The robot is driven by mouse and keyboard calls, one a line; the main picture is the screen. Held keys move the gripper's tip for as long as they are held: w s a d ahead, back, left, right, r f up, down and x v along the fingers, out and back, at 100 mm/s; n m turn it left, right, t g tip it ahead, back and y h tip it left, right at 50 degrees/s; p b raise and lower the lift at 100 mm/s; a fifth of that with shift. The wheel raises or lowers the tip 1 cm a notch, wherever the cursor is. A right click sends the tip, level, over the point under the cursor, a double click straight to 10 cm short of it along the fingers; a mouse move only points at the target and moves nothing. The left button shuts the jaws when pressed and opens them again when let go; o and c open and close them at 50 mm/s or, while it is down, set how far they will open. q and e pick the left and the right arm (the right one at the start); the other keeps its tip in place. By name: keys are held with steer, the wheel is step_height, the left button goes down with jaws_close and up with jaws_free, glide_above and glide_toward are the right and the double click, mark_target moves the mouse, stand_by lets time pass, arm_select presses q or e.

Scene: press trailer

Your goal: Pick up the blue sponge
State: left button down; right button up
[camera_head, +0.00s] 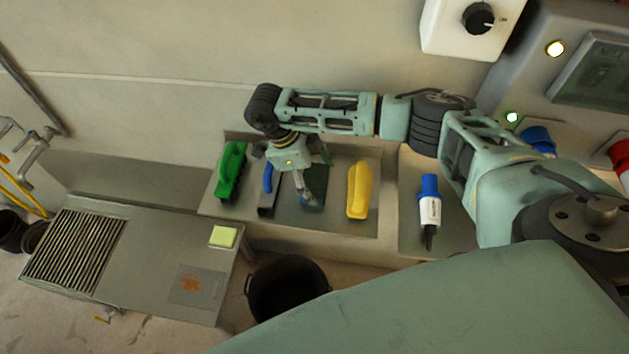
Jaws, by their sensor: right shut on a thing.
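My right gripper (308,198) points down into the left compartment of the tray (315,224). My left gripper is out of view.
A green brush (231,172), a blue-handled tool (267,180) and a yellow object (358,190) lie in the same tray, close to the gripper. A blue-and-white tool (429,208) lies in the right compartment. A yellow-green pad (223,236) lies on the metal bench (160,262). A black bucket (287,289) stands below.

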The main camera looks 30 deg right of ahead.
mark_target(320, 179)
steer(key=shift+w+r+b, duration=0.1)
steer(key=shift+r+b, duration=0.25)
steer(key=shift+r, duration=0.2)
step_height(320, 179, up, 2)
steer(key=shift+r+b, duration=0.25)
steer(key=shift+b, duration=0.4)
steer(key=s+r+b, duration=0.1)
steer(key=s+r, duration=0.6)
steer(key=s, duration=0.4)
steer(key=shift+s+d+r, duration=0.2)
steer(key=shift+s+d, duration=0.2)
steer(key=shift+d, duration=0.05)
steer(key=shift+o, duration=1.3)
steer(key=c, duration=0.5)
